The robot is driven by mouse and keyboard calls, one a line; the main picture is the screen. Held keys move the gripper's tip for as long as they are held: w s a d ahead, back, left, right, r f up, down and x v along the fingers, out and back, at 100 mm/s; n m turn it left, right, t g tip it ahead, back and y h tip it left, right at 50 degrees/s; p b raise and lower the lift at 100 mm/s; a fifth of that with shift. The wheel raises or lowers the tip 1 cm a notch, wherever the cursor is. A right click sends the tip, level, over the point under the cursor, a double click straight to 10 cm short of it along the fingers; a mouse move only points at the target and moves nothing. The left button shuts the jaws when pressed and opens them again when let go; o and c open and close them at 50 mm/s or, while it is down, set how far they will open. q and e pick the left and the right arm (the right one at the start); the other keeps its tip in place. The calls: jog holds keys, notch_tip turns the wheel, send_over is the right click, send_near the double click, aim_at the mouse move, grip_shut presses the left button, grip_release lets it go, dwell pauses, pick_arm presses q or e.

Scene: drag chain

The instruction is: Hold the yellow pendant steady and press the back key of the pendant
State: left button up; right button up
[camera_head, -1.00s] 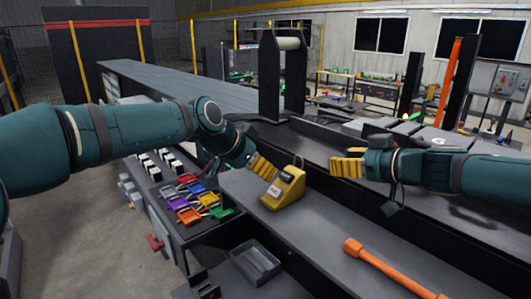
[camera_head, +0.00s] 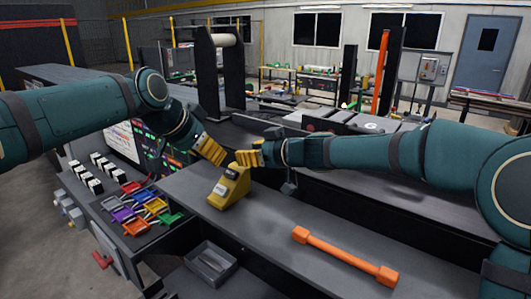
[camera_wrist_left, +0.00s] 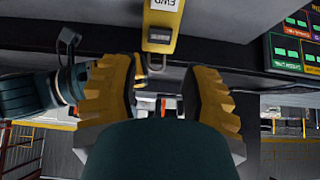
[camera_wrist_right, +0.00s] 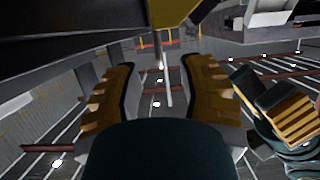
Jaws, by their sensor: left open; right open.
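The yellow pendant (camera_head: 229,188) stands on the dark grey bench in the head view, with dark keys or labels on its sloped face. It also shows at the top of the left wrist view (camera_wrist_left: 162,22), between and beyond the fingers. My left gripper (camera_head: 222,157) is open just above and behind the pendant's left side, apart from it. My right gripper (camera_head: 240,158) is open, close behind the pendant's top; whether it touches cannot be told. In the right wrist view a yellow part of the pendant (camera_wrist_right: 160,12) shows at the top, with nothing between the fingers.
An orange bar with thick ends (camera_head: 345,257) lies on the bench to the right. A grey tray (camera_head: 211,267) sits lower in front. The two grippers are very near each other.

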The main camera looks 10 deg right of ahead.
jog(key=shift+x, duration=1.7)
jog(key=shift+c, duration=0.3)
grip_shut()
pick_arm(q)
grip_shut()
pick_arm(e)
jog(key=shift+f, duration=0.1)
pick_arm(q)
jog(key=c, duration=0.8)
grip_release()
pick_arm(e)
jog(key=shift+s+f, duration=0.1)
